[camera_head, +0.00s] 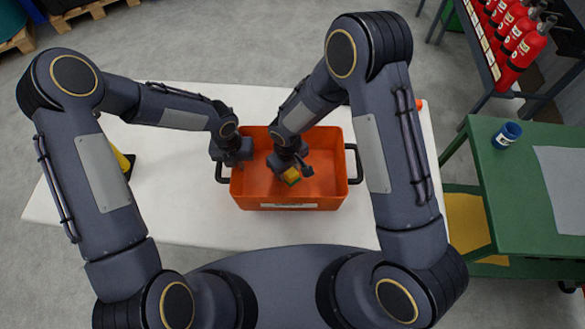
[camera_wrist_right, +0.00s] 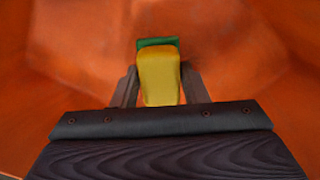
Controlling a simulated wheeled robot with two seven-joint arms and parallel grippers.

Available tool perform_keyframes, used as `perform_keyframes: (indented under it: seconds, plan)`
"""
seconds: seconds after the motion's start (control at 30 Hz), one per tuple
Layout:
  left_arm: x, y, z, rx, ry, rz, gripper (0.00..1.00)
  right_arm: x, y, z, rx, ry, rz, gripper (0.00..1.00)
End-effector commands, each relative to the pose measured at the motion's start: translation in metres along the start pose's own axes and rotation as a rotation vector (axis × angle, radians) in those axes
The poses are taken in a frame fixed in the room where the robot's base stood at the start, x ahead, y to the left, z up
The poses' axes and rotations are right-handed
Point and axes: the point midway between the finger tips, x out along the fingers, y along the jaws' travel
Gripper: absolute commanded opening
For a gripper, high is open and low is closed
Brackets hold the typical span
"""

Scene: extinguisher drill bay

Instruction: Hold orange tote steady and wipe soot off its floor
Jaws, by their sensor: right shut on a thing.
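The orange tote (camera_head: 290,204) stands on a white-topped table, with a dark handle at each end. My left gripper (camera_head: 231,160) is at the tote's left end, over the left handle; its fingers are too hidden to tell whether they are open or shut. My right gripper (camera_head: 292,170) is inside the tote, shut on a yellow sponge (camera_head: 291,176) with a green side. In the right wrist view the sponge (camera_wrist_right: 159,75) sits between the two fingers, its green side facing away, close to the orange floor. I cannot clearly make out soot on the floor.
The white table (camera_head: 185,222) has free room around the tote. A yellow and black object (camera_head: 123,163) lies at its left. A green bench (camera_head: 480,160) with a blue cup-like item (camera_head: 507,135) stands at right. Red extinguishers (camera_head: 522,48) are racked at upper right.

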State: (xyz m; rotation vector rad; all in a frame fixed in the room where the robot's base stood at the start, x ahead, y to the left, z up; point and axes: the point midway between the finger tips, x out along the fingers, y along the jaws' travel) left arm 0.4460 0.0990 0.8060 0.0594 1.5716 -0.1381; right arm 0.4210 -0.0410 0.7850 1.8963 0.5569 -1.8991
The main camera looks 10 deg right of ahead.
Motion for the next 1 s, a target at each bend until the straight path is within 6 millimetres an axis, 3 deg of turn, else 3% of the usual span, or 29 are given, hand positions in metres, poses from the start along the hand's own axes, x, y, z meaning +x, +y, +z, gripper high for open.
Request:
perform_keyframes:
  seconds: [0.2,0.3,1.0]
  plan:
    - [-0.001,0.000,0.000,0.000,-0.001,-0.001,0.00,-0.002,-0.014,-0.012,0.001,0.002,0.000,0.14]
    - [-0.001,0.000,0.000,-0.001,-0.001,-0.001,0.00,-0.021,-0.013,-0.012,0.002,0.007,0.000,0.14]
    - [0.000,0.000,0.000,-0.001,-0.001,-0.001,0.00,-0.077,-0.013,-0.011,0.001,0.001,0.000,0.14]
